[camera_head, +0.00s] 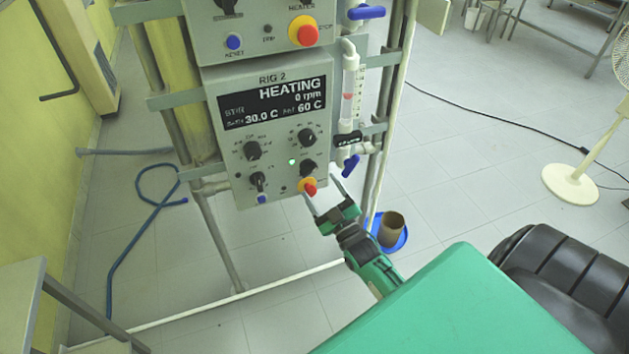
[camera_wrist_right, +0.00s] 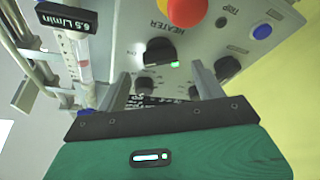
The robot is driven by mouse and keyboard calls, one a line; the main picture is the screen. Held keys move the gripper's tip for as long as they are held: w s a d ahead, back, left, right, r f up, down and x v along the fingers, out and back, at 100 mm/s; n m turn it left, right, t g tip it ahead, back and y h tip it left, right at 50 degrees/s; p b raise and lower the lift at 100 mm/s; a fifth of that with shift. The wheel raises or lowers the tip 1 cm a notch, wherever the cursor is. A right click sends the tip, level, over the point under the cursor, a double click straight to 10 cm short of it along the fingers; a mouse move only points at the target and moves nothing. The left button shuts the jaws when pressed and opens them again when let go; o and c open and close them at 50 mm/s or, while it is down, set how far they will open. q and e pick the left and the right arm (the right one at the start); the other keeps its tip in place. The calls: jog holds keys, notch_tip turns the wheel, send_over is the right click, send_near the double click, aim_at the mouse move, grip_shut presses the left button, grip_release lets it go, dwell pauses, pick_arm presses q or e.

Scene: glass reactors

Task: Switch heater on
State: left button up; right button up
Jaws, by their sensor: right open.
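The grey RIG 2 control box (camera_head: 230,135) hangs on the frame in the head view. Its display (camera_head: 272,101) reads HEATING, 0 rpm, 30.0 C and 60 C. The black heater knob (camera_head: 308,168) is at the lower right of the panel, with a lit green lamp (camera_head: 292,162) beside it. In the right wrist view the HEATER knob (camera_wrist_right: 158,52) and its green lamp (camera_wrist_right: 175,64) show beyond the fingertips. My right gripper (camera_head: 323,188) is open and empty, below and right of the panel; its fingers (camera_wrist_right: 160,84) are apart in the wrist view. My left gripper is not in view.
A red stop button (camera_head: 310,188) on a yellow collar sits just below the heater knob, close to my right fingers. A flow tube (camera_head: 350,95) and blue-handled valve (camera_head: 350,166) stand right of the box. A second box (camera_head: 255,30) is above.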

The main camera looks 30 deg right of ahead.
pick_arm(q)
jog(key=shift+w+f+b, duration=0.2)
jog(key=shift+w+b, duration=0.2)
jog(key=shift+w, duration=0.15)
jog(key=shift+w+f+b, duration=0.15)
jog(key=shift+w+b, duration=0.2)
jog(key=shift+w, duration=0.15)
pick_arm(e)
jog(key=v, duration=0.8)
jog(key=shift+s, duration=0.2)
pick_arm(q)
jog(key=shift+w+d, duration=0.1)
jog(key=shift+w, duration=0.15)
pick_arm(e)
jog(key=shift+f, duration=0.1)
